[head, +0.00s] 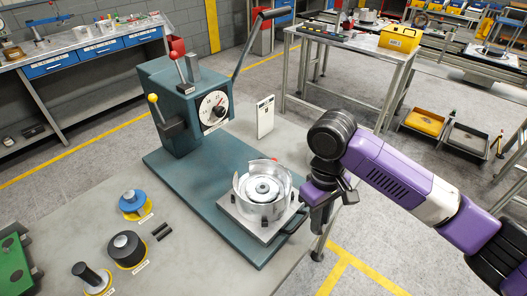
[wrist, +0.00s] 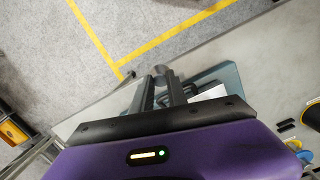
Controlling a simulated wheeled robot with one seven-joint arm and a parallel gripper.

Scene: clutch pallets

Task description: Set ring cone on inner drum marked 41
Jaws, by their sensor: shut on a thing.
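My gripper (head: 316,226) points down at the right edge of the bench, just right of the teal press base. In the wrist view, its fingers (wrist: 160,88) are shut on a small dark grey thing (wrist: 162,72). I cannot tell what it is, and my gripper hides it in the head view. A silver open-topped drum (head: 243,193) with a smaller ringed hub (head: 262,188) inside stands on a square metal plate (head: 232,210), left of my gripper. I cannot make out a mark 41 or identify the ring cone for certain.
A teal press (head: 175,92) with a dial and levers stands behind the drum. A blue-topped part (head: 132,201), a black cylinder (head: 126,247) and a black post (head: 88,275) stand on yellow bases at left. A white card (head: 265,117) stands behind.

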